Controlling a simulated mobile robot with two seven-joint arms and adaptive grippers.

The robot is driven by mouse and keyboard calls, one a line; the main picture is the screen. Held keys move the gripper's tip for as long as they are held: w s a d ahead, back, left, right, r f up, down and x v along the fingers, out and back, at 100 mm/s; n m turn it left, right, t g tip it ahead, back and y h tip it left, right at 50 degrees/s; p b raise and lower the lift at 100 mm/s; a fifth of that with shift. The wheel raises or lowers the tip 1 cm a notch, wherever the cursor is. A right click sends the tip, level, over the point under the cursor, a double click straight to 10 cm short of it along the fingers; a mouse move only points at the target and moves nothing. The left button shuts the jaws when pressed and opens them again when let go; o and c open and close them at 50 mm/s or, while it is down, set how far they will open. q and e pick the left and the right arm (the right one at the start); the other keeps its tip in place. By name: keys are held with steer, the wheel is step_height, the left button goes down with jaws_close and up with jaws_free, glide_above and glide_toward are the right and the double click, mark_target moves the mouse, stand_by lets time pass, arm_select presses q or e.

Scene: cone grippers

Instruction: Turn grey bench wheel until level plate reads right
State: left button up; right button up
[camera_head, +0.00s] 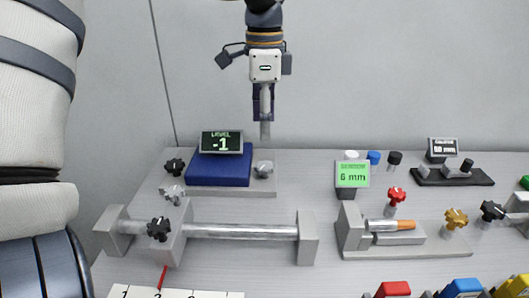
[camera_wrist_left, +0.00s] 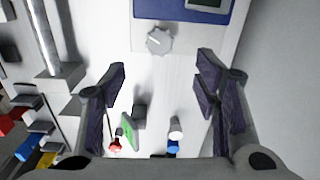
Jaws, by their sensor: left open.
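The level plate (camera_head: 221,142) is a dark display with green text that reads "LEVEL -1". It stands on a blue block (camera_head: 222,169) on a grey base. The grey bench wheel (camera_head: 264,169) sits on the right end of that base. It also shows near the top middle of the left wrist view (camera_wrist_left: 158,40). My left gripper (camera_head: 265,133) points down above the wheel, apart from it. In the left wrist view its dark fingers (camera_wrist_left: 163,82) are spread with nothing between them. My right gripper is not in view.
A metal rail (camera_head: 240,232) lies in front. A green sensor display (camera_head: 352,175) reads 6 mm. Several coloured knobs and caps stand to the right. A wall (camera_head: 400,70) rises behind.

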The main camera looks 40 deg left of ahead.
mark_target(264, 165)
arm_select(q)
step_height(264, 165, down, 10)
steer(key=shift+r, duration=0.1)
steer(key=shift+c, duration=0.2)
steer(key=c, duration=1.1)
